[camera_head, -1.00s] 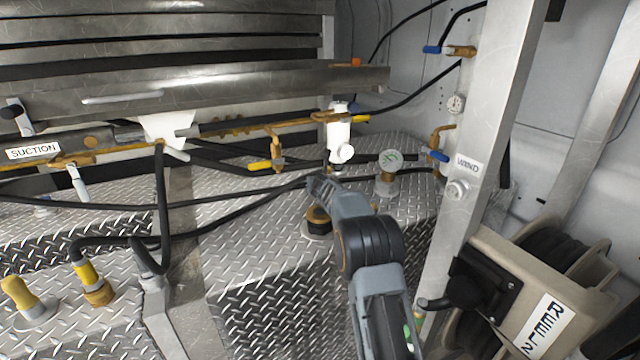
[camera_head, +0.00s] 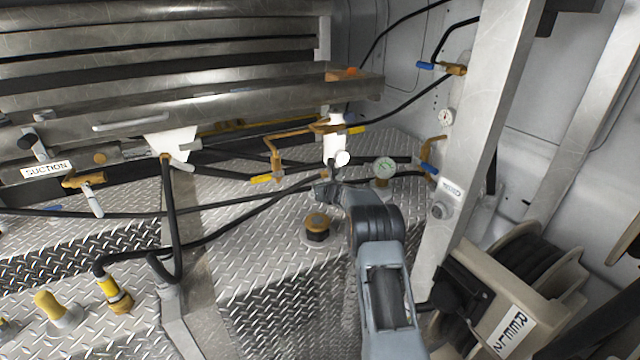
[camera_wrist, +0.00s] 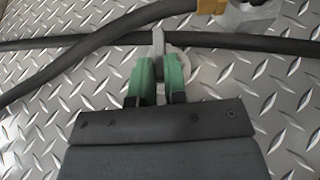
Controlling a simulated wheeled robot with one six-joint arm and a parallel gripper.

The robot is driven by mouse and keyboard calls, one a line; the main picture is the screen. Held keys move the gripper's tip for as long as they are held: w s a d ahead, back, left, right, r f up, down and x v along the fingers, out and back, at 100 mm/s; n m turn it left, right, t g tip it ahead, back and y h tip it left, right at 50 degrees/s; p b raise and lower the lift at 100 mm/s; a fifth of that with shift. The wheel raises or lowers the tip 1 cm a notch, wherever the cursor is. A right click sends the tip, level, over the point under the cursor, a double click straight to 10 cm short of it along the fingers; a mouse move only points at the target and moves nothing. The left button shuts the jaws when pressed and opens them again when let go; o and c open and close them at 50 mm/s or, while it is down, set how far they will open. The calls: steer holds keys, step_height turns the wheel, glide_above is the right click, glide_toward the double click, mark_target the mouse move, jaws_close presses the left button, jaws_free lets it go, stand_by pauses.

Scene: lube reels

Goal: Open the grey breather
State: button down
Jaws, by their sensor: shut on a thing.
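My gripper (camera_wrist: 158,75) has green fingers, shut on a small light grey upright part (camera_wrist: 158,42), which looks like the handle of the grey breather. A rounded grey piece shows behind it, next to a black hose. In the head view my gripper (camera_head: 322,190) is at the back of the tread-plate deck, just below the white canister (camera_head: 335,138). The grey part is too small there to make out apart from my gripper. How far it is turned cannot be told.
A brown and black cap (camera_head: 317,227) stands on the deck left of my arm. A gauge (camera_head: 384,168) stands to the right. Black hoses (camera_head: 240,202) cross the deck. A metal post (camera_head: 465,150) and the reel (camera_head: 525,290) bound the right side.

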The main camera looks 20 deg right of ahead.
steer(key=shift+r, duration=0.1)
steer(key=c, duration=1.2)
jaws_free()
steer(key=shift+w, duration=0.1)
steer(key=shift+o, duration=0.2)
steer(key=b+v, duration=0.3)
steer(key=v, duration=1)
steer(key=shift+s, duration=0.4)
